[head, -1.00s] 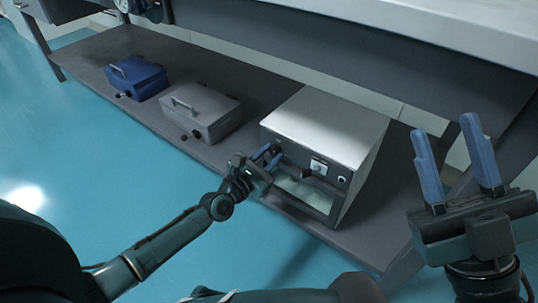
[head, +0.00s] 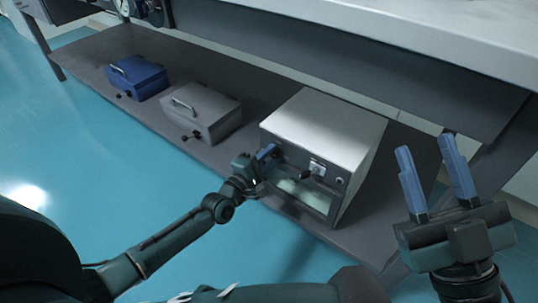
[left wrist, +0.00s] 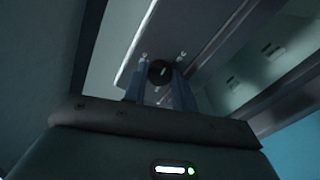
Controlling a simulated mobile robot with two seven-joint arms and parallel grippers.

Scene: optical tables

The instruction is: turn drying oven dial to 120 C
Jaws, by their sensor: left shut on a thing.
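The drying oven (head: 325,128) is a box with a pale top and a dark front with a window, on the lower shelf. My left gripper (head: 268,153) is at the upper left of its front panel. In the left wrist view, a round black dial with a light mark (left wrist: 160,72) sits between the two fingertips, and the gripper is shut on it. In the head view the gripper hides the dial, and I cannot read its setting. My right gripper (head: 425,143) is open and empty, raised at the right.
A blue box (head: 138,77) and a grey box (head: 203,110), both with handles, stand left of the oven on the dark shelf (head: 180,60). The tabletop (head: 420,28) overhangs above. A dark handle (head: 305,175) sticks out from the oven front. The blue floor in front is clear.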

